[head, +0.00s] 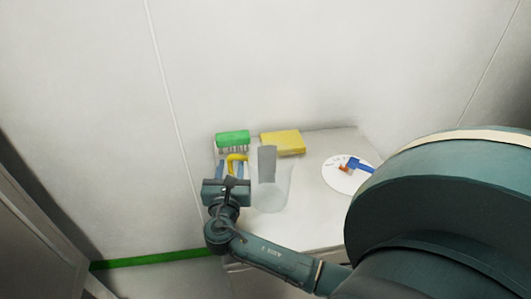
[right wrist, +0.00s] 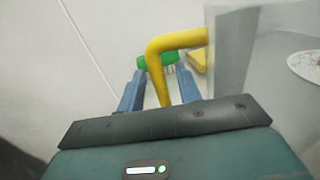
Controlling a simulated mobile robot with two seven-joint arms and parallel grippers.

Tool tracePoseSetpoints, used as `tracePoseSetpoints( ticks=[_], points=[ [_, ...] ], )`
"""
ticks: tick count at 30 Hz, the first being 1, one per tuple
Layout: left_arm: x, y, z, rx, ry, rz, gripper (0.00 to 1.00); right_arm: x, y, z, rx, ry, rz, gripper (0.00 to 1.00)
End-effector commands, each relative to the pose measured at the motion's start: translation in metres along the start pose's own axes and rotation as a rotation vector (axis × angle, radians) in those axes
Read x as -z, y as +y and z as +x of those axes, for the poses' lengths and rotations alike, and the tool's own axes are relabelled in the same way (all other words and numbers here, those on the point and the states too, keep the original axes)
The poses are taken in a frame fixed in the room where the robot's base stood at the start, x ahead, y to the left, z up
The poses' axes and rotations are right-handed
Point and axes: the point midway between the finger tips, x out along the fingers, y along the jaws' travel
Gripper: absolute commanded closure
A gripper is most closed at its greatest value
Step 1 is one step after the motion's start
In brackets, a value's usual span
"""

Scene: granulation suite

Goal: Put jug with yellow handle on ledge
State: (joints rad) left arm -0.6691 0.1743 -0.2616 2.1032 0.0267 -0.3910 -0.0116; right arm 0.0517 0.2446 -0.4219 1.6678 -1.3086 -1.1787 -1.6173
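The jug (head: 272,192) is a pale translucent vessel standing on a light counter in the head view, with a darker grey upright strip on its far side. Its yellow handle (head: 236,158) points left. In the right wrist view the handle (right wrist: 158,72) comes down between my blue fingers, and the jug's grey wall (right wrist: 232,50) is to the right. My right gripper (head: 231,167) is at the handle; its fingertips (right wrist: 157,88) are apart, with gaps beside the handle. My left gripper is out of view. I cannot tell a separate ledge from the counter surface (head: 310,215).
A green brush (head: 232,138) and a yellow block (head: 283,143) lie at the back near the wall. A white round plate (head: 338,180) with a blue-handled tool (head: 358,166) is right of the jug. Pale walls close in behind.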

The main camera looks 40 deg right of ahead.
Motion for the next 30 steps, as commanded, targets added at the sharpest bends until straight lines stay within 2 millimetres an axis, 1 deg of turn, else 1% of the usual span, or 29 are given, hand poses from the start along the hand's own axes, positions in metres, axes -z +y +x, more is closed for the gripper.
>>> tracePoseSetpoints(
  ticks=[11, 24, 30],
  points=[
    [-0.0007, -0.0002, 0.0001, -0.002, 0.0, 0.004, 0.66, -0.0002, 0.001, -0.0025, 0.0, 0.0, 0.001, 0.65],
    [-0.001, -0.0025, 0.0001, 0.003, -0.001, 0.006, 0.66, -0.0002, 0.0008, -0.0022, 0.001, 0.0, 0.001, 1.0],
    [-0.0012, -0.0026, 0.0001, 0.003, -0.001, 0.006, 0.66, -0.0003, 0.0008, -0.0021, 0.001, 0.0, 0.001, 1.0]
  ],
)
